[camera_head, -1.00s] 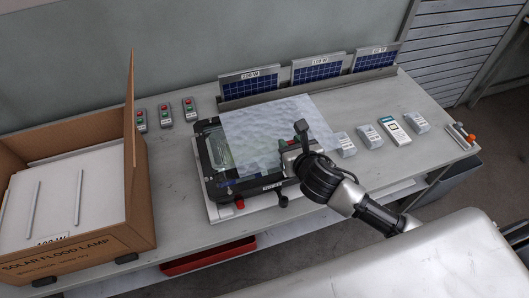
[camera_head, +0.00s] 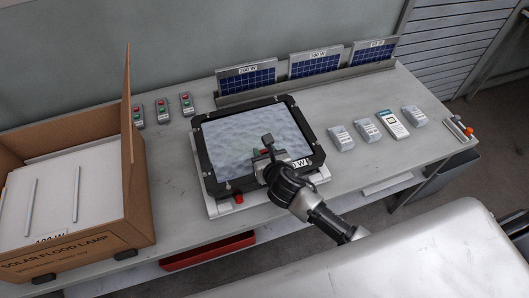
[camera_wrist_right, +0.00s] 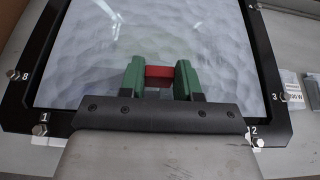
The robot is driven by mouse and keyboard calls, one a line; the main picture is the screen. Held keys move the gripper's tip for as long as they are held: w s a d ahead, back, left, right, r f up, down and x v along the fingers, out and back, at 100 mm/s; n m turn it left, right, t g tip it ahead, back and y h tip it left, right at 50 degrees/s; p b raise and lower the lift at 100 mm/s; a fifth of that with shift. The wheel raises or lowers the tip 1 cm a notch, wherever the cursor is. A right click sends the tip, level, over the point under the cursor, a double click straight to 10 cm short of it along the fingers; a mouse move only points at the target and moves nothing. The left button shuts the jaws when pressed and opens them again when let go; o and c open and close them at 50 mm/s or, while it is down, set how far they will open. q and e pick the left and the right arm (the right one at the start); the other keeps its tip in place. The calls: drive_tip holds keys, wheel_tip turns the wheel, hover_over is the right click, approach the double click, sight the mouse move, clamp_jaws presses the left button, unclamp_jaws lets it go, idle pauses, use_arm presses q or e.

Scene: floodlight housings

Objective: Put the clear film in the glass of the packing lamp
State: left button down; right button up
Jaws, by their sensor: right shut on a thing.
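The packing lamp (camera_head: 198,145) is a black square frame with corner bolts, lying on a light base plate on the bench. The clear film (camera_head: 240,131) is a translucent, rippled sheet that lies within the frame and covers its glass; it also fills the frame in the right wrist view (camera_wrist_right: 200,40). My right gripper (camera_head: 268,150) is over the front part of the lamp. In the right wrist view its green fingers (camera_wrist_right: 159,76) are shut on a small red tab at the film's near part. My left gripper is not in view.
An open cardboard box (camera_head: 85,245) with white panels stands at the left. Several small grey packets and a white device (camera_head: 392,124) lie right of the lamp. Solar panels (camera_head: 315,63) stand in a rack behind, and button boxes (camera_head: 162,109) sit back left.

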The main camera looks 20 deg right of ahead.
drive_tip(key=shift+f, duration=0.1)
drive_tip(key=o, duration=0.9)
drive_tip(key=v, duration=1.2)
